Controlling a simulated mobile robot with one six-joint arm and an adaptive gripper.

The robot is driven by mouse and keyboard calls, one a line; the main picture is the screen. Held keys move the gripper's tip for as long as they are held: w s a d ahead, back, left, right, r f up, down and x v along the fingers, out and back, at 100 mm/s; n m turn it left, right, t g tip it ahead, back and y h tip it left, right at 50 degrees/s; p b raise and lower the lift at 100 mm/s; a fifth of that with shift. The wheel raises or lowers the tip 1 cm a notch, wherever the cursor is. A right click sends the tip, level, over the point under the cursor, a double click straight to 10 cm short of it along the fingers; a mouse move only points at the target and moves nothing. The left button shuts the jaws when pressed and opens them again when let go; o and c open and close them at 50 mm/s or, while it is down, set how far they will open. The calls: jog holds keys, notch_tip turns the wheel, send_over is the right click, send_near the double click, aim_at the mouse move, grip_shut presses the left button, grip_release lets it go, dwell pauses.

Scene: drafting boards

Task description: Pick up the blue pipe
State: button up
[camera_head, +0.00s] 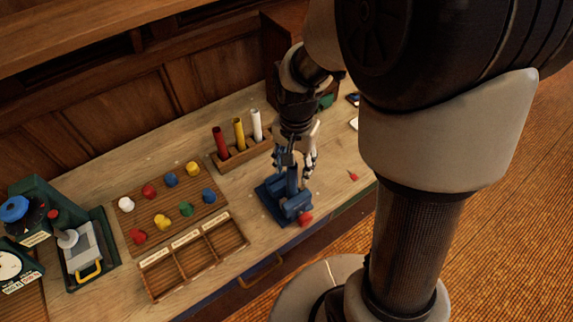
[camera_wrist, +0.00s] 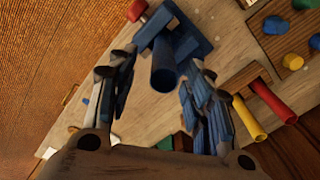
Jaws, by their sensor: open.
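The blue pipe (camera_head: 292,177) stands upright in a blue vise-like holder (camera_head: 272,205) with a red knob, on the wooden bench. In the wrist view the pipe (camera_wrist: 164,70) shows its open end toward the camera, between the two fingers. My gripper (camera_head: 297,160) points down from above, its fingers around the top of the pipe. In the wrist view my gripper (camera_wrist: 160,84) is open, with a gap on each side of the pipe. The fingers partly hide the pipe in the head view.
A wooden rack (camera_head: 243,155) with red, yellow and white pipes stands left of the holder. A board (camera_head: 170,208) with several coloured knobs and an empty divided tray (camera_head: 195,258) lie farther left. A small red item (camera_head: 352,176) lies right of the holder, near the bench edge.

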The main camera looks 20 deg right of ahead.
aim_at(292, 179)
jog(key=shift+s+a+f+b, duration=0.15)
jog(key=shift+f+b, duration=0.25)
jog(key=shift+f, duration=1.1)
jog(key=shift+w+a+f+b, duration=0.1)
jog(key=shift+f+b, duration=0.25)
jog(key=shift+f, duration=1.15)
jog(key=shift+c, duration=0.2)
grip_shut()
